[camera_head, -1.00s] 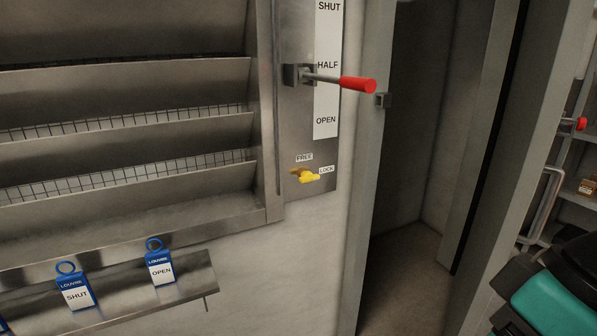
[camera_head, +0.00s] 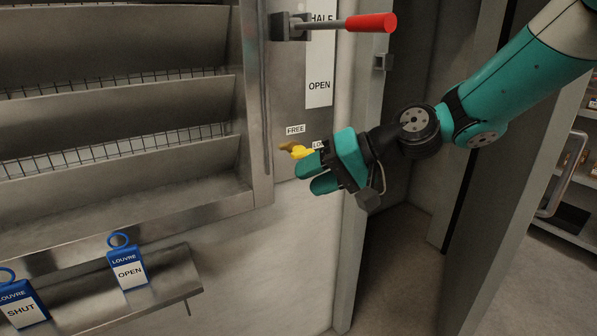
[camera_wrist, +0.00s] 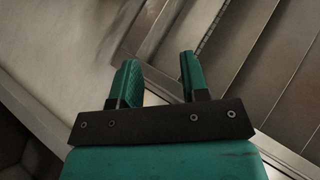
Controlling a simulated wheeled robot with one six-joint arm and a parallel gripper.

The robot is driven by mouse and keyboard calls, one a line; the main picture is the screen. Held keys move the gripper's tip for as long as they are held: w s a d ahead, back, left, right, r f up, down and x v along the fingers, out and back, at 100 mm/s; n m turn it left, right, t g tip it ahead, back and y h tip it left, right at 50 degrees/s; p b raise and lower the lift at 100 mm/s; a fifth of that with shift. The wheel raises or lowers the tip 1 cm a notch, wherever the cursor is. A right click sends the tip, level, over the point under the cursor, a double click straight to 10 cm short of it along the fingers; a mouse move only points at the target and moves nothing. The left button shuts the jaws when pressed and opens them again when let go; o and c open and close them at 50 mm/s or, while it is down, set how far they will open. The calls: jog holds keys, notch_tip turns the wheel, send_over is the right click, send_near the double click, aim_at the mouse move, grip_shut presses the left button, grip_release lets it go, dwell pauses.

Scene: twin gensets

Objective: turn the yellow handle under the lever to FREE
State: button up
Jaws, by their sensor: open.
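The yellow handle (camera_head: 297,150) sits on the metal plate below the lever, between the FREE label (camera_head: 295,130) above it and the LOCK label (camera_head: 318,145) to its right. It lies roughly sideways, and its right end shows near my gripper. My gripper (camera_head: 318,172) is open, just right of and below the handle; whether it touches cannot be told. The LOCK label is partly hidden by my gripper. The red-tipped lever (camera_head: 368,23) points right, near the HALF mark.
Louvre slats (camera_head: 110,110) fill the left. A shelf (camera_head: 180,275) below holds blue louvre tags, OPEN (camera_head: 128,268) and SHUT (camera_head: 20,305). The lever sticks out above my gripper. An open doorway (camera_head: 415,200) and a door lie to the right.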

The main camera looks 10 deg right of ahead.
jog(key=w+d+f+m+t+y+b, duration=0.1)
jog(key=w+d+f+m+t+b, duration=0.3)
jog(key=w+d, duration=0.45)
jog(key=m+t, duration=0.5)
jog(key=m, duration=0.1)
send_near(303, 151)
jog(key=p+x, duration=0.1)
jog(key=x, duration=0.2)
jog(key=p+x, duration=0.1)
jog(key=x, duration=0.2)
jog(key=p+x, duration=0.1)
jog(key=x, duration=0.3)
jog(key=shift+f, duration=0.4)
grip_shut()
